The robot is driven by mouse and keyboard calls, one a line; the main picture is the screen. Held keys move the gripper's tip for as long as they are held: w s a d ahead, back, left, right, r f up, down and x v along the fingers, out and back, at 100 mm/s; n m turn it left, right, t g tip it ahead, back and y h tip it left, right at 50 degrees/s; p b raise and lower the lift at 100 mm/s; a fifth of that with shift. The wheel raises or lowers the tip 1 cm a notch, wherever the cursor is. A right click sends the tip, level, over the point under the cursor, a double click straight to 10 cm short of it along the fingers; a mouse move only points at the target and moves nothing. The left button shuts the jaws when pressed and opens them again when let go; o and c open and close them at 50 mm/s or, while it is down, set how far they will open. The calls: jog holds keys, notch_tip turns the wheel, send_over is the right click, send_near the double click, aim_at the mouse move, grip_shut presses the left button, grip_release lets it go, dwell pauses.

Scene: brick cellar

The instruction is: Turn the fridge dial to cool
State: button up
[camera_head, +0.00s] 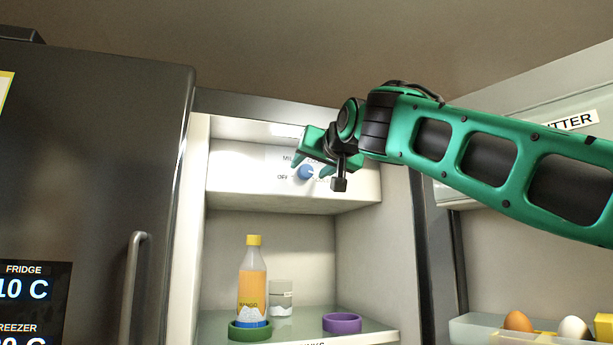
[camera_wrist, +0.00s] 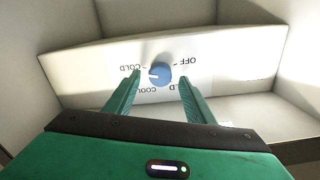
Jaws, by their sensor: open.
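The blue fridge dial (camera_head: 306,172) is on a white panel (camera_head: 345,193) at the top of the open fridge. In the wrist view the dial (camera_wrist: 160,75) has a small white mark on its left side, towards the COLD label (camera_wrist: 130,69). The view is upside down there: OFF (camera_wrist: 190,62) is at the right, and COOL (camera_wrist: 160,90) is below the dial, partly cut by my fingers' area. My gripper (camera_head: 312,167) is open in front of the panel. In the wrist view its two green fingers (camera_wrist: 160,82) lie either side of the dial, apart from it.
Below the panel, a shelf (camera_head: 290,331) holds an orange bottle (camera_head: 252,283), a glass (camera_head: 281,298) and a purple ring (camera_head: 342,323). The open door at right carries an egg tray (camera_head: 475,328). A dark closed door (camera_head: 90,170) stands at left.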

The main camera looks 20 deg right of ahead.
jog(key=shift+w, duration=1)
jog(key=c, duration=1.1)
jog(key=shift+o, duration=0.2)
